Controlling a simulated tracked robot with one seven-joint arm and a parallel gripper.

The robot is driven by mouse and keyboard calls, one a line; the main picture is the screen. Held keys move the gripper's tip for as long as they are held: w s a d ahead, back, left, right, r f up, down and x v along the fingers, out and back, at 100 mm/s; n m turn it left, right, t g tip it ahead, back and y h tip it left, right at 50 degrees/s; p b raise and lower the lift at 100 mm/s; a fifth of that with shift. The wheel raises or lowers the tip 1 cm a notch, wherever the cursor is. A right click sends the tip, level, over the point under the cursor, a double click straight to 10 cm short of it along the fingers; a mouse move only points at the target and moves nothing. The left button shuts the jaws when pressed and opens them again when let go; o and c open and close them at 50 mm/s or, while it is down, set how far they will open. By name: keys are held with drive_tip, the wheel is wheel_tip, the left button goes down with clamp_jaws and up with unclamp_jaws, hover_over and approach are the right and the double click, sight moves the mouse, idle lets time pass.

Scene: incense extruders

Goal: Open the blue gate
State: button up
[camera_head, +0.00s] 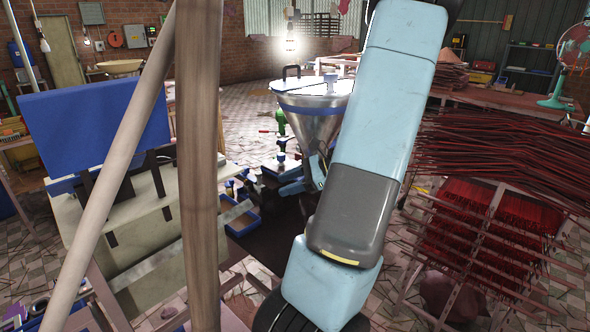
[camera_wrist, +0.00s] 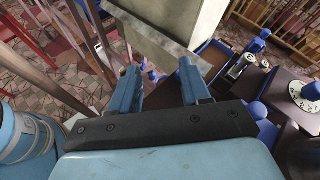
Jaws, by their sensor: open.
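A flat blue panel (camera_head: 95,125) stands upright at the left in the head view, above a pale, box-like machine body (camera_head: 150,240). I cannot tell whether this panel is the blue gate. My gripper (camera_wrist: 158,75) shows in the wrist view with its two light-blue fingers apart and nothing between them. A pale block (camera_wrist: 165,28) lies beyond the fingertips; I cannot tell the gap. A narrow blue piece (camera_wrist: 92,14) shows at the upper left of the wrist view. In the head view I cannot make out my fingers; my arm covers the middle.
A metal funnel (camera_head: 312,115) with a blue rim stands in the middle of the head view. A blue tray (camera_head: 243,216) sits low beside the pale machine. Racks of red incense sticks (camera_head: 490,220) fill the right. Wooden poles (camera_head: 198,170) cross the left foreground.

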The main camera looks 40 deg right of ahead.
drive_tip(key=s+d+f+m+t+h, duration=0.1)
drive_tip(key=s+d+m+t+h, duration=0.2)
drive_tip(key=d, duration=0.4)
drive_tip(key=s+d+m+t, duration=0.3)
drive_tip(key=d+m+t, duration=0.2)
drive_tip(key=d, duration=0.2)
drive_tip(key=x, duration=1.4)
drive_tip(key=shift+w+f, duration=0.1)
drive_tip(key=shift+f, duration=0.3)
clamp_jaws()
